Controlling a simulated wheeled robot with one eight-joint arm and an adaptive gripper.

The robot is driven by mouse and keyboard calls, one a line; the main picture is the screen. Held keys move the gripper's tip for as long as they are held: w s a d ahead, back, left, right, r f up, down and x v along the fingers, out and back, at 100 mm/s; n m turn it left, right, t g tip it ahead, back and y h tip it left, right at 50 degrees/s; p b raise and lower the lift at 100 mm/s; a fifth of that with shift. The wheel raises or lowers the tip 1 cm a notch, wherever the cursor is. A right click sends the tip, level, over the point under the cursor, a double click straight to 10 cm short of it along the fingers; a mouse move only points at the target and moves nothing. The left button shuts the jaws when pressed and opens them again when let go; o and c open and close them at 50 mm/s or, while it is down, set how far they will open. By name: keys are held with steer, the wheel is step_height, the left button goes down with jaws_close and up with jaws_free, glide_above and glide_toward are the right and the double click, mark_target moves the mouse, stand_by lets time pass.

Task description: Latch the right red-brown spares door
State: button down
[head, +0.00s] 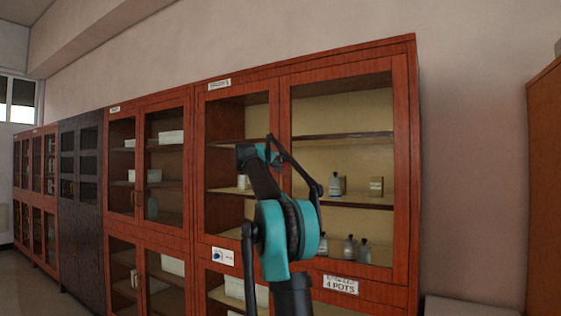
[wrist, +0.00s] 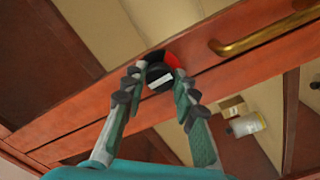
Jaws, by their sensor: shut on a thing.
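The right red-brown glazed door (head: 399,150) of the nearest tall cabinet stands in the head view and looks flush with its frame. The left door (head: 202,150) is beside it. My gripper (head: 258,150) is at the seam between these doors in the head view. In the wrist view my gripper (wrist: 157,78) has its two fingers closed around a black knob (wrist: 158,74) with a white stripe, with a red patch (wrist: 170,59) beside it. A brass handle (wrist: 265,35) is on the door frame to the right. The cabinet's top label (head: 219,84) is too small to read surely.
Bottles (head: 336,185) and a small box (head: 376,186) stand on shelves behind the glass. A sign reading 4 POTS (head: 341,285) is below. A wooden cabinet (head: 545,190) stands at far right, and more cabinets (head: 80,200) line the left wall.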

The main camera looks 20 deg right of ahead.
steer(key=shift+m, duration=0.5)
steer(key=c, duration=1.2)
jaws_free()
steer(key=v, duration=1.2)
